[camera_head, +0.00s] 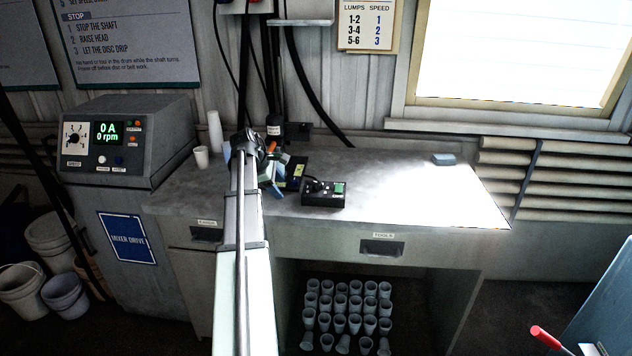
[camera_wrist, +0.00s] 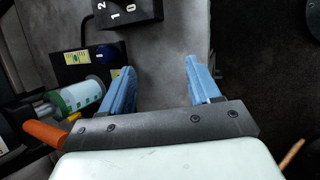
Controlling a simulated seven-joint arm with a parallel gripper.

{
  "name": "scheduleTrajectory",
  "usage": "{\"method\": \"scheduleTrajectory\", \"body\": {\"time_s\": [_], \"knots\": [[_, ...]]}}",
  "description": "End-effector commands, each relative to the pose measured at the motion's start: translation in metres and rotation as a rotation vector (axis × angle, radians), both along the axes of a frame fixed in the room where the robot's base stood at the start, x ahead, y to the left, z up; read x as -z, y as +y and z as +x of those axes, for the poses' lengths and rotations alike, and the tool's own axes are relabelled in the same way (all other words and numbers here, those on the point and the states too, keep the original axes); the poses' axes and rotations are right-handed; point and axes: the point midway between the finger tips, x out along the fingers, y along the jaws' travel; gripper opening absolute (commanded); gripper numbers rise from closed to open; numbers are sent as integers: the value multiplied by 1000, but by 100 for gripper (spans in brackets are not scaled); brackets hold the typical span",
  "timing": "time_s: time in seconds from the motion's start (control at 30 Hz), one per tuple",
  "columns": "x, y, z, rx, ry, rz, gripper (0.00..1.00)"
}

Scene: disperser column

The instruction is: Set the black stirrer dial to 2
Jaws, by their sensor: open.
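A black control box (camera_head: 323,196) stands on the bench to the right of my gripper, with a dark dial (camera_head: 314,185) and a green patch on its top. The dial's setting is too small to read. In the wrist view the box (camera_wrist: 125,14) shows at the top edge with the white figures 2, 1 and 0; the dial is out of that view. My gripper (camera_head: 279,176) is over the bench, left of the box and apart from it. In the wrist view its two blue fingers (camera_wrist: 158,66) are spread with nothing between them.
The grey drive cabinet (camera_head: 125,135) has another black knob (camera_head: 74,138). White cups (camera_head: 202,156) stand at the back left; a blue block (camera_head: 443,159) lies back right. Bench right of the box is clear.

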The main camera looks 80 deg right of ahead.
Motion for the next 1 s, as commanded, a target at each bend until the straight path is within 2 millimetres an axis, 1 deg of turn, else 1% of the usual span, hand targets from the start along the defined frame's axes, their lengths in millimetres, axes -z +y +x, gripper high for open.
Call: {"method": "scheduleTrajectory", "body": {"time_s": [0.03,0.2,0.3,0.4,0.5,0.6,0.7,0.77,0.87,1.0], "knots": [[-7,-6,-26,35,-2,-9,62],[-27,-19,-102,134,-19,-30,62],[-39,-24,-142,186,-48,-41,62],[-49,-28,-176,229,-89,-50,62],[-59,-29,-202,265,-135,-55,62],[-67,-31,-222,297,-190,-60,62],[-76,-33,-236,333,-259,-65,62],[-82,-35,-242,355,-312,-68,62],[-91,-39,-237,384,-409,-66,62],[-99,-45,-211,417,-549,-45,62]]}}
